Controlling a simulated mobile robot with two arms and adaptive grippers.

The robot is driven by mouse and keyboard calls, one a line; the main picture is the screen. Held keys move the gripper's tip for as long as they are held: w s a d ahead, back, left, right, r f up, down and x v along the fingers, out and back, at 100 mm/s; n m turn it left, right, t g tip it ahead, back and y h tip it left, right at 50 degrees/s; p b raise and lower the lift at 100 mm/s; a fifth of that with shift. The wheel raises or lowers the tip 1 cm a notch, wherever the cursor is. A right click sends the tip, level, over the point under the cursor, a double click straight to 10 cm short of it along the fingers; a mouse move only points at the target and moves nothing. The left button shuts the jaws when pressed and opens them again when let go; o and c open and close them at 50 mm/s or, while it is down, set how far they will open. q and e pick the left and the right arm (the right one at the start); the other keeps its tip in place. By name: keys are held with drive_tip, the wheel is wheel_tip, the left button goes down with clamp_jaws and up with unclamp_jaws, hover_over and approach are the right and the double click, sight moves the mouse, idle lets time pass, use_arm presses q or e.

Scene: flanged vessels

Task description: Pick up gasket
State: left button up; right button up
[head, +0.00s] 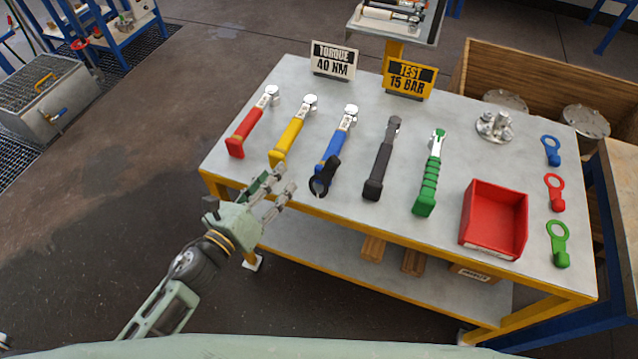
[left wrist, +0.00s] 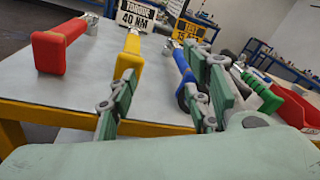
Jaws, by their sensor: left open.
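A black ring with a tab, which looks like a gasket (head: 331,166), lies at the table's front edge against the blue wrench handle. Its ring end faces the front edge. In the left wrist view a dark part of it (left wrist: 183,97) shows beside the blue handle, partly hidden by a finger. Blue (head: 552,151), red (head: 554,193) and green (head: 558,243) tabbed rings lie at the table's right end. My left gripper (head: 285,177) is open and empty at the front edge, left of the black ring. My right gripper is not in view.
Red (head: 246,133), yellow (head: 288,141), blue (head: 338,143), black (head: 381,168) and green (head: 428,185) handled wrenches lie in a row on the grey table (head: 450,110). A red bin (head: 493,219) and a metal flange (head: 494,127) stand right. Two signs stand at the back.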

sight(327, 170)
use_arm(q)
drive_tip(key=d+m+g+h+p, duration=0.1)
drive_tip(key=d+m, duration=0.2)
drive_tip(key=w+d+r+m+g+h+p, duration=0.1)
drive_tip(key=d+m+h, duration=0.1)
drive_tip(key=d+m, duration=0.2)
drive_tip(key=d+m+g+h, duration=0.1)
drive_tip(key=d+m+h, duration=0.1)
drive_tip(key=d+m, duration=0.1)
drive_tip(key=shift+w+d+r+m+p, duration=0.25)
drive_tip(key=shift+d+r+m+p, duration=0.15)
drive_tip(key=shift+m, duration=0.2)
drive_tip(key=shift+w+d+f, duration=0.15)
drive_tip(key=shift+w+d, duration=0.05)
drive_tip(key=shift+w, duration=0.05)
drive_tip(key=shift+c, duration=1.1)
drive_tip(key=c, duration=0.4)
clamp_jaws()
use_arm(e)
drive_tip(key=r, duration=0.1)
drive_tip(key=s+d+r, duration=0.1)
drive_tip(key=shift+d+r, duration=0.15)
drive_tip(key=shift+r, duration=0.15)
